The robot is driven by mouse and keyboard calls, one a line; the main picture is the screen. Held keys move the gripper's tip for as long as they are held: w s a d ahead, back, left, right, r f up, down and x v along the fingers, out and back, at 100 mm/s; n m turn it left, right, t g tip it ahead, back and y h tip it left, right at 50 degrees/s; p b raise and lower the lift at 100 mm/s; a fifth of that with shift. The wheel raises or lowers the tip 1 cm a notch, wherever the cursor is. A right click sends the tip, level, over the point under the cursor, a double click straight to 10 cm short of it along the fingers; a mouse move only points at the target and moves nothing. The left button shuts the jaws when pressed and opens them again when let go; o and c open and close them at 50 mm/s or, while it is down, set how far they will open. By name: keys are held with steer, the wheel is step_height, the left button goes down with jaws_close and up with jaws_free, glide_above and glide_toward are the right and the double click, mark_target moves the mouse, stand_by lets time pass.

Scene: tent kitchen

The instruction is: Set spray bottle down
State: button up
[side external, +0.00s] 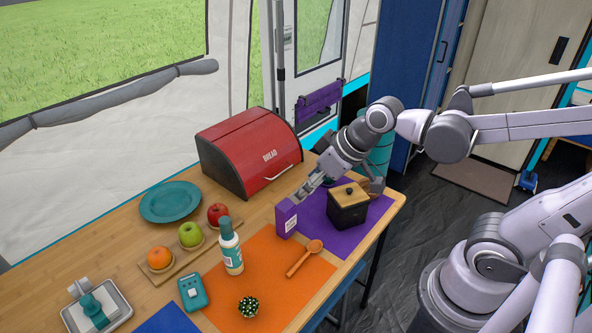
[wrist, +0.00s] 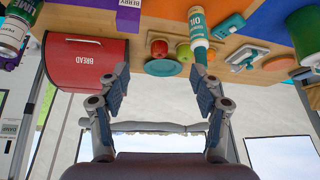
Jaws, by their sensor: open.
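A bottle with a teal cap and a white-and-teal label (side external: 231,250) stands upright on the orange mat (side external: 275,262). It also shows in the wrist view (wrist: 198,28), near the tip of one finger but apart from it. A second, dark bottle (wrist: 12,35) is cut off at the upper left of the wrist view. I cannot tell for sure which one is the spray bottle. My gripper (side external: 340,187) is open, with its fingers spread above the purple mat near the black canister. In the wrist view my gripper (wrist: 158,70) has nothing between its fingers.
A black canister with a wooden lid (side external: 348,212) and a purple box (side external: 286,218) stand close to my gripper. A red bread bin (side external: 245,155) stands behind. A wooden spoon (side external: 303,260), potted plant (side external: 248,306), fruit (side external: 190,234) and teal plate (side external: 170,200) occupy the table.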

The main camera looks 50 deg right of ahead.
steer(key=s+d, duration=0.1)
steer(key=s+d+m, duration=0.1)
steer(key=s+d+m+h, duration=0.1)
steer(key=s, duration=0.1)
steer(key=shift+s+d+r+t, duration=0.1)
steer(key=shift+d+r+t, duration=0.05)
steer(key=shift+r+t, duration=0.2)
steer(key=shift+o, duration=0.3)
